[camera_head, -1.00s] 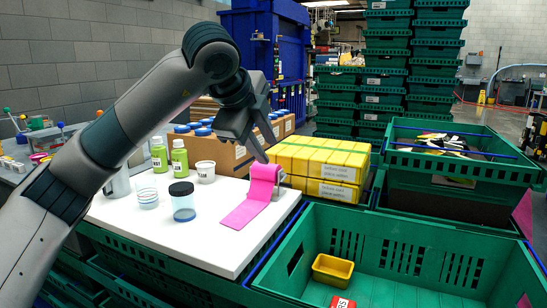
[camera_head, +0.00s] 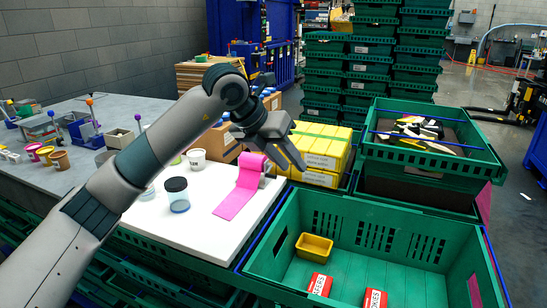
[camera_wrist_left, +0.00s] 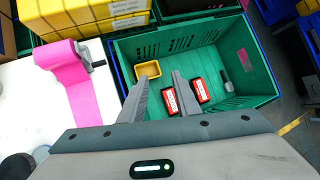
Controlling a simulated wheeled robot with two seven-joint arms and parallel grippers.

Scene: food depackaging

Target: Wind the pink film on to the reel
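The pink film (camera_head: 236,196) hangs from its roll and lies as a flat strip across the white board (camera_head: 190,235). Its upper end is wound on the reel (camera_head: 252,162), which has a grey holder at its right side. In the left wrist view the film (camera_wrist_left: 82,98) runs down from the roll, with a grey crank-like part (camera_wrist_left: 92,62) beside it. My left gripper (camera_head: 297,152) is right of the reel, apart from it. The left wrist view shows its two fingers (camera_wrist_left: 160,84) apart and empty, above the green crate. My right gripper is not in view.
The green crate (camera_head: 400,222) holds a yellow tray (camera_head: 314,247) and red packets (camera_head: 320,284). Yellow boxes (camera_head: 322,160) stand behind the reel. A dark-lidded jar (camera_head: 177,195) and a white tub (camera_head: 196,158) stand left on the board. Another crate (camera_head: 425,155) sits at the right.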

